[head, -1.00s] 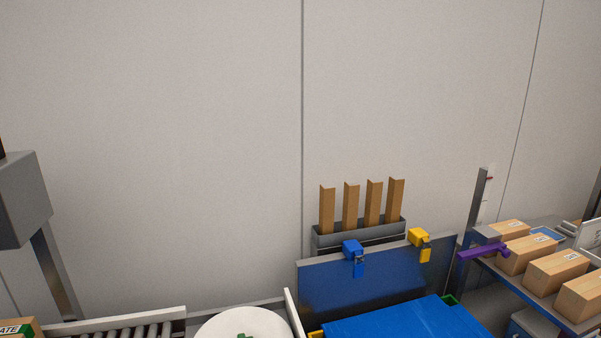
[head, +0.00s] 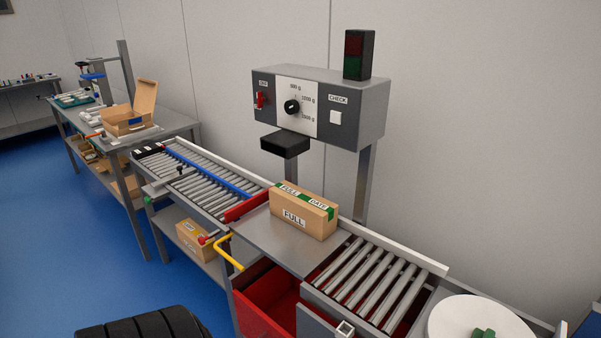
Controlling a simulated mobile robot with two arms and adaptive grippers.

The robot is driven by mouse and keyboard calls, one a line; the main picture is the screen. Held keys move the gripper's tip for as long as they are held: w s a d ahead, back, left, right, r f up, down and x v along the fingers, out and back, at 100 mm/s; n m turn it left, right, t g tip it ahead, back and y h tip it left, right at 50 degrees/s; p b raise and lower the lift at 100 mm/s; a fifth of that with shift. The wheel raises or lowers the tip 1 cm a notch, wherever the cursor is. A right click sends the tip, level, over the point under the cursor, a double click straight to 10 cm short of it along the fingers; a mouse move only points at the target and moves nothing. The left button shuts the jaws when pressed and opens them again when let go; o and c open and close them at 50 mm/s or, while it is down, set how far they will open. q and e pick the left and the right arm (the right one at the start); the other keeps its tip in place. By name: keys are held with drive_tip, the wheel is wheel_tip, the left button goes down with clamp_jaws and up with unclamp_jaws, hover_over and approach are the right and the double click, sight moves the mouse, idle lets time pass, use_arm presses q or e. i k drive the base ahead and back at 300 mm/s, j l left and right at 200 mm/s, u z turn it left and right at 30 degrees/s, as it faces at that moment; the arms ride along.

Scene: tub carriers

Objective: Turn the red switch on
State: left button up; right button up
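The red switch (head: 260,99) is a small red lever at the left of the grey control panel (head: 376,108), under a small label. I cannot tell from its size here whether it is on or off. A black dial (head: 291,106) on a white plate and a white button (head: 336,117) under a CHECK label sit to its right. A dark indicator box (head: 359,55) with a red and a green field stands on top; neither field looks brightly lit. Neither of my grippers shows in the head view.
Below the panel, a taped carton (head: 304,212) marked FULL sits on a metal plate between roller conveyors (head: 368,276). A red bin (head: 262,305) and yellow handle (head: 228,251) are in front. A workbench (head: 172,124) stands far left. Blue floor (head: 60,240) is open at left.

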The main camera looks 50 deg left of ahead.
sight(260, 99)
drive_tip(key=u, duration=1.6)
